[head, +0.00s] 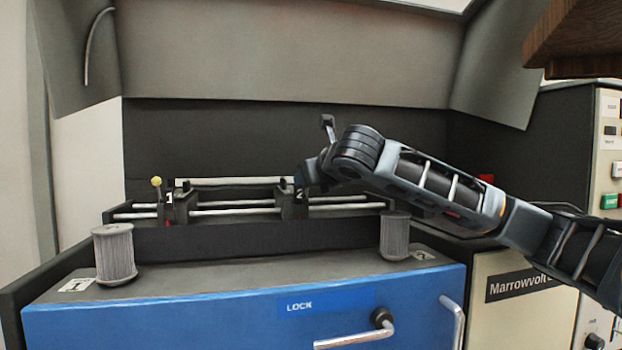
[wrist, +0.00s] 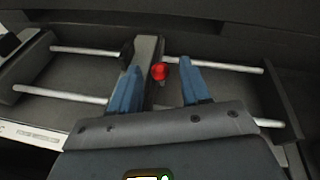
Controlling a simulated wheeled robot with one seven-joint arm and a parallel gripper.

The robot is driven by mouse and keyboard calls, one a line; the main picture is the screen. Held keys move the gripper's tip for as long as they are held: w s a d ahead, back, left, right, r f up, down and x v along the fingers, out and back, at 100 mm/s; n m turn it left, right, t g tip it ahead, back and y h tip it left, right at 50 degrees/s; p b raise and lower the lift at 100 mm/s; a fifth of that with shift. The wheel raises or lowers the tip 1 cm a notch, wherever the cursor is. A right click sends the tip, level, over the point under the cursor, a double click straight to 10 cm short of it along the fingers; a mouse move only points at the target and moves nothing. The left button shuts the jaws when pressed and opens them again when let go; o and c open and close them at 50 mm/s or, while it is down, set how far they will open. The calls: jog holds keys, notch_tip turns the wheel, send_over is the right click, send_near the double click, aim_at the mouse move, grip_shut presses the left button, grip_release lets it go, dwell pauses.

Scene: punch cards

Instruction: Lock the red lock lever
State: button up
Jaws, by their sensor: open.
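The red lock lever's round knob (wrist: 159,72) shows in the wrist view, beside a grey carriage block that rides on two metal rods. My gripper (wrist: 160,80) is open, with one blue finger on each side of the red knob and a visible gap to the right finger. I cannot tell whether the left finger touches the block. In the head view my gripper (head: 309,174) is at the carriage marked 2 (head: 292,203), and the arm and gripper hide the red knob there. The lever's shaft is not clearly visible.
A second carriage marked 1 (head: 174,204) with a yellow knob (head: 156,181) stands on the left of the rods. Grey spools (head: 115,254) and (head: 395,236) stand in front. A blue panel labelled LOCK (head: 240,315) has a crank handle (head: 355,340). A dark wall stands behind.

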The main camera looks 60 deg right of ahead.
jog(key=v, duration=0.7)
jog(key=shift+s+p, duration=0.2)
jog(key=shift+p, duration=0.1)
jog(key=shift+a, duration=0.1)
